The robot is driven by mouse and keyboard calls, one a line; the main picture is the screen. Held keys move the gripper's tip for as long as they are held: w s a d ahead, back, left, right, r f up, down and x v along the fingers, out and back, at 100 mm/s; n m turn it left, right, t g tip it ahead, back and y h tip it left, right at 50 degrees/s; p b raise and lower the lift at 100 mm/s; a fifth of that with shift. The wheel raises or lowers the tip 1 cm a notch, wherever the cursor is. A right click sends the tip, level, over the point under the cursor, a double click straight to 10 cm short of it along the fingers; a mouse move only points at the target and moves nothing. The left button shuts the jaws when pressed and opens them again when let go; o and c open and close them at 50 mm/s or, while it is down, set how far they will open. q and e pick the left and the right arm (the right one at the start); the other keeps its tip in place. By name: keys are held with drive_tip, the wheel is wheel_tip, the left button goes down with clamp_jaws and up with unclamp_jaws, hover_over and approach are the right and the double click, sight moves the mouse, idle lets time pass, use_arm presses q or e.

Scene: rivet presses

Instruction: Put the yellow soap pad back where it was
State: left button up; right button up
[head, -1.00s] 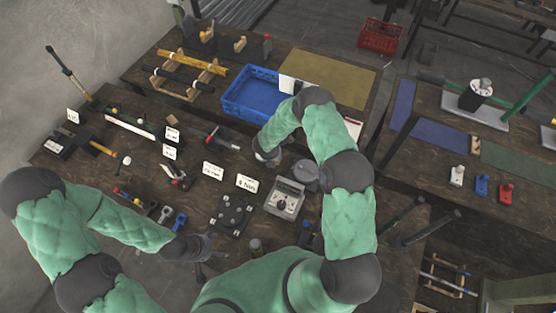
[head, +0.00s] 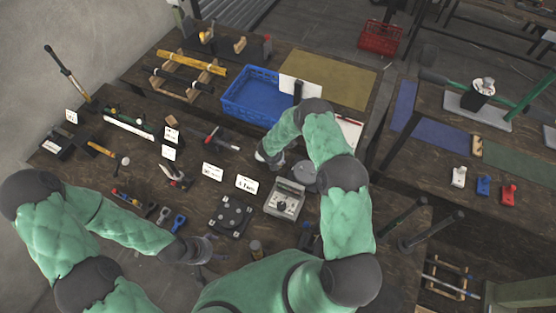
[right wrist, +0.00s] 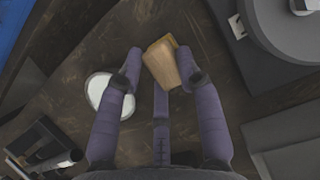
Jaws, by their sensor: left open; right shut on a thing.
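In the right wrist view a tan block with a yellow edge (right wrist: 163,65), which looks like the soap pad, sits tilted between the fingers of my right gripper (right wrist: 158,64). The gripper is shut on it. A round white dish (right wrist: 98,92) lies on the dark tabletop just left of the fingers. In the head view my right gripper (head: 264,160) is over the middle of the bench, mostly hidden by its own arm, and the pad cannot be made out there. My left gripper (head: 207,250) is open and empty near the bench's front edge.
A grey device with a dial (head: 285,199) and a round grey part (head: 303,173) stand close to the right gripper. A blue crate (head: 238,112) is behind it. White label cards (head: 246,184) and tools lie to the left. Dark wood around the dish is partly bare.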

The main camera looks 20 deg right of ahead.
drive_tip(key=o, duration=1)
drive_tip(key=shift+f, duration=0.1)
drive_tip(key=shift+a+r, duration=0.1)
drive_tip(key=shift+r, duration=0.35)
drive_tip(key=v, duration=1.1)
drive_tip(key=shift+s+r, duration=0.15)
